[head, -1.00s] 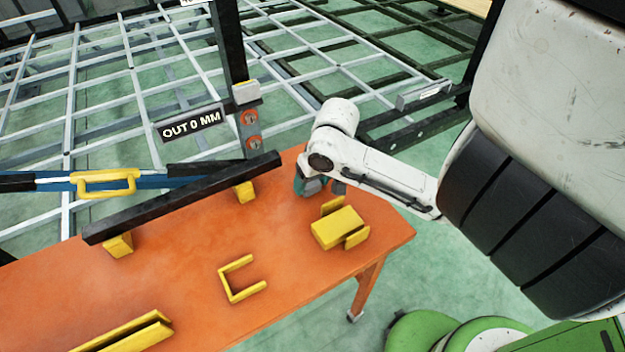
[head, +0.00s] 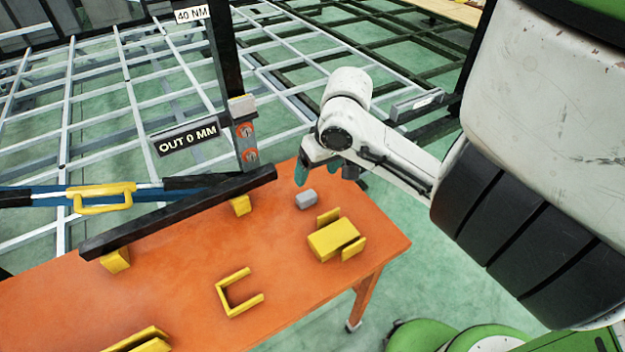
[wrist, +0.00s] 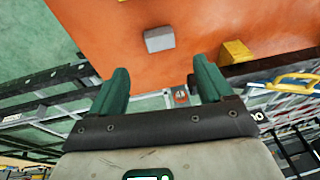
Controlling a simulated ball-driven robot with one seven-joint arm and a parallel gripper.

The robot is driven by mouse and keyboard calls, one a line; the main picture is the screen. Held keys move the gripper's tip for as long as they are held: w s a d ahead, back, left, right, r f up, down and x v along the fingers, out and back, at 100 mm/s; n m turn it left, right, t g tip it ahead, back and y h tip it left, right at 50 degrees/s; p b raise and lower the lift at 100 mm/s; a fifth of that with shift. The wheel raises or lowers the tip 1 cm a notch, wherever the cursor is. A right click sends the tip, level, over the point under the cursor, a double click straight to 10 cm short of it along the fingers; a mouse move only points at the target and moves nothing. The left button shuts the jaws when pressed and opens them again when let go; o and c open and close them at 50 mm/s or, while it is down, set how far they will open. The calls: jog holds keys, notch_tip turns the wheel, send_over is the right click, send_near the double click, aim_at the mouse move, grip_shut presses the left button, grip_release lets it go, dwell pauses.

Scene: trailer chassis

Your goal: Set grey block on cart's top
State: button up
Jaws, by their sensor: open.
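The grey block (head: 306,200) sits on the orange top of the cart (head: 190,290), near its far right part, between a small yellow block and a yellow bracketed block. It also shows in the wrist view (wrist: 159,39), beyond my fingertips and apart from them. My gripper (head: 322,172) is above the cart top, just up and right of the grey block in the head view. In the wrist view, its two green fingers (wrist: 162,80) are spread with nothing between them.
A black bar (head: 180,212) rests on yellow supports (head: 240,205). A yellow bracketed block (head: 335,239) and a yellow U-shaped bracket (head: 238,293) lie on the cart. A black post (head: 226,70) stands behind. Bare orange surface lies around the grey block.

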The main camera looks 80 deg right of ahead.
jog(key=shift+v, duration=1.1)
